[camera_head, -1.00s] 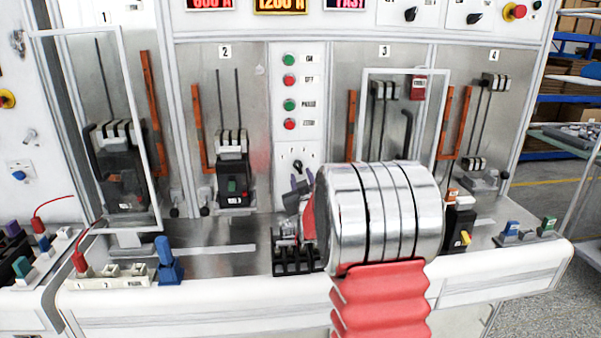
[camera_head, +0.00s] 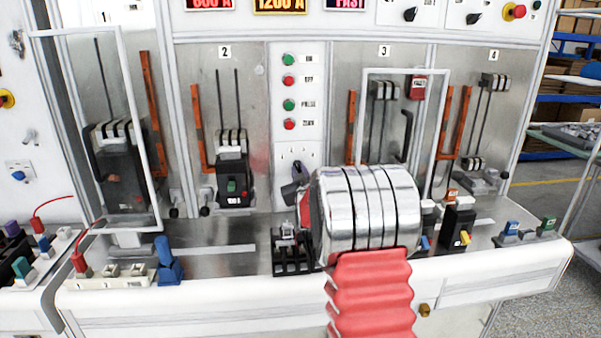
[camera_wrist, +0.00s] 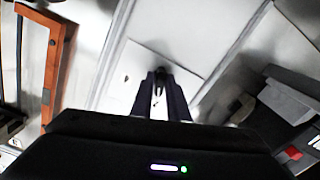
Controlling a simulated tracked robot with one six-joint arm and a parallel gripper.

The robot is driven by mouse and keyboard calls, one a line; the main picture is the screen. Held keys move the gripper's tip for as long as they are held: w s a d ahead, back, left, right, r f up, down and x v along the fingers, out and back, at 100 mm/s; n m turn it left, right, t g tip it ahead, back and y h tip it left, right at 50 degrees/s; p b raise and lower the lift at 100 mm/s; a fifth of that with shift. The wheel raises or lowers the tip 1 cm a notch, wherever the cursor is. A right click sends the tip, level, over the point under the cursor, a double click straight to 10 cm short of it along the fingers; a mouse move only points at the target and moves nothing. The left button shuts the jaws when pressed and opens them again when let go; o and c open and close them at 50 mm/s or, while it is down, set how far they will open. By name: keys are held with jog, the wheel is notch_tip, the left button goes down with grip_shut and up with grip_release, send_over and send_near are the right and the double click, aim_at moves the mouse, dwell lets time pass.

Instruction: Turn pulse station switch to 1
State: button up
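The pulse station switch panel is a white plate (camera_head: 286,154) below the column of round buttons in the head view. My gripper (camera_head: 299,172) is in front of this plate and covers the switch there. In the wrist view, my two dark fingers (camera_wrist: 160,82) point at the white plate (camera_wrist: 140,68). A small dark knob, apparently the switch (camera_wrist: 160,73), shows at the fingertips, roughly between them. The fingers are close together with a narrow gap. I cannot tell whether they touch the knob. The knob's position is hidden.
Green and red buttons (camera_head: 289,88) sit above the plate. Breaker 2 (camera_head: 232,175) stands to the left. A clear-fronted frame (camera_head: 363,110) surrounds bay 3 to the right. Orange bars (camera_head: 198,130) flank the bays. A black socket block (camera_head: 292,262) sits on the bench below.

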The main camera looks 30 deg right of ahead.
grip_shut()
jog(key=shift+d, duration=0.2)
jog(key=shift+a, duration=0.1)
jog(key=shift+n, duration=0.3)
jog(key=n, duration=0.4)
jog(key=shift+a+n, duration=0.1)
jog(key=shift+n, duration=1.6)
jog(key=shift+f, duration=0.1)
